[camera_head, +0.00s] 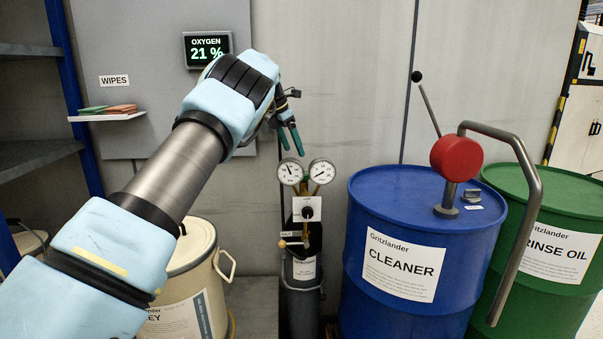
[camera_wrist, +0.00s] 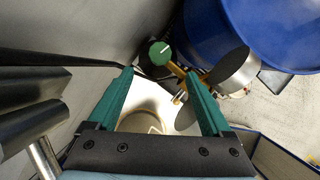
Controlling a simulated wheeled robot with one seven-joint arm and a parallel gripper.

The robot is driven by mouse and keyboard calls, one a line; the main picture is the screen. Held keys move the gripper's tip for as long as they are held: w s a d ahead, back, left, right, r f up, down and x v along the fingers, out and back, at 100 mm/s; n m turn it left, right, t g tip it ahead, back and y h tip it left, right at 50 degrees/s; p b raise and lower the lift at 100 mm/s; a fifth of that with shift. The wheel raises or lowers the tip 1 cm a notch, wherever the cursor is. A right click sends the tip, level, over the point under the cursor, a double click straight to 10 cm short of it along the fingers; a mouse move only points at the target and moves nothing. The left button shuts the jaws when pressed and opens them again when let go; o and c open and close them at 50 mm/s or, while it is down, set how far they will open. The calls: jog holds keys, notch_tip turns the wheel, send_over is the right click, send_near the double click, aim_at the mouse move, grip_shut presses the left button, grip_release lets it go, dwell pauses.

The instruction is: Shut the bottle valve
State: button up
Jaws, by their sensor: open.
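The gas bottle (camera_head: 303,270) is a dark grey cylinder standing left of the blue drum, with two round gauges (camera_head: 290,172) and a brass regulator on top. In the wrist view a round green knob with a white mark (camera_wrist: 160,54), which looks like the bottle valve, sits at the end of the brass piping (camera_wrist: 177,70). In the head view I cannot make this knob out clearly behind the gauges. My gripper (camera_head: 291,152) is open and empty, just above the gauges. In the wrist view its green fingertips (camera_wrist: 160,73) frame the view just below the knob, not touching it.
The blue CLEANER drum (camera_head: 365,225) with a red-headed pump (camera_head: 456,159) and bent pipe stands close right. A green RINSE OIL drum (camera_head: 545,240) is beyond it. A cream drum (camera_head: 185,290) stands left of the bottle. The wall (camera_head: 330,80) is close behind.

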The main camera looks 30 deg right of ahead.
jog(key=p+x, duration=0.2)
jog(key=x, duration=0.7)
jog(key=shift+f, duration=0.3)
grip_shut()
